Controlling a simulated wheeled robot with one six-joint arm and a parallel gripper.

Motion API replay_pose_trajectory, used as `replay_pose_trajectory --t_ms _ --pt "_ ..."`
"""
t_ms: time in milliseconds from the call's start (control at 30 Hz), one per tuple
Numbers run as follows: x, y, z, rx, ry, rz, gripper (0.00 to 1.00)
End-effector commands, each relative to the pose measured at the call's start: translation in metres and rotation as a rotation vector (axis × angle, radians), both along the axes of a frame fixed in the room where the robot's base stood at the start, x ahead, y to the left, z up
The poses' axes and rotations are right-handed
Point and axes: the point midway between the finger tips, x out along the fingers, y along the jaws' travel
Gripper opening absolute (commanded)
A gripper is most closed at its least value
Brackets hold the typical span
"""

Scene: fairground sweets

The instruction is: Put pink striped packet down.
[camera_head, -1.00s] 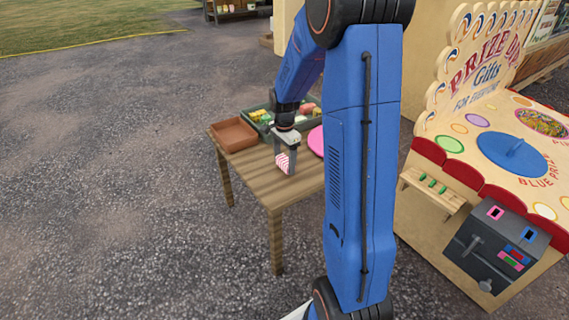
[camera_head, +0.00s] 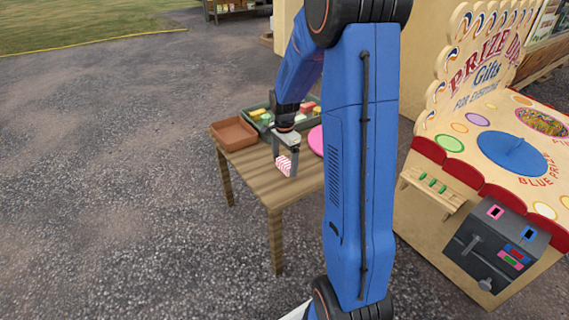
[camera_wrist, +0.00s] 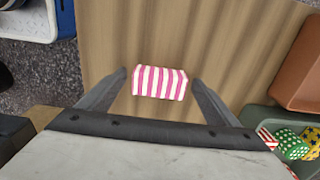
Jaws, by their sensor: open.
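The pink striped packet (camera_head: 283,164) is a small pink and white box on the wooden table (camera_head: 262,183), near its front edge. In the wrist view the packet (camera_wrist: 160,82) lies between the tips of my gripper (camera_wrist: 160,80), with a gap on each side. My gripper (camera_head: 286,165) points down over the packet in the head view. Its jaws are open and hold nothing.
A brown tray (camera_head: 234,134) stands at the table's back left, beside a green crate (camera_head: 258,118) of coloured packets. A pink round thing (camera_head: 317,140) is partly hidden behind my arm. A prize stall (camera_head: 470,150) stands at the right. The table's front left is clear.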

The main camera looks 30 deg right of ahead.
Motion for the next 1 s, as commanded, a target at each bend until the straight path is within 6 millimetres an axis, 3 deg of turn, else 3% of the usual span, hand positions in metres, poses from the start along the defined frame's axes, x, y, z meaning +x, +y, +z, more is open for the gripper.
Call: replay_pose_trajectory --t_ms 500,833,1000 --pt "0.0 0.0 0.091 -0.001 -0.003 0.0 0.84" --pt "-0.003 0.003 0.118 -0.001 -0.004 0.014 0.84" --pt "-0.024 0.022 0.14 -0.013 -0.036 0.131 0.84"
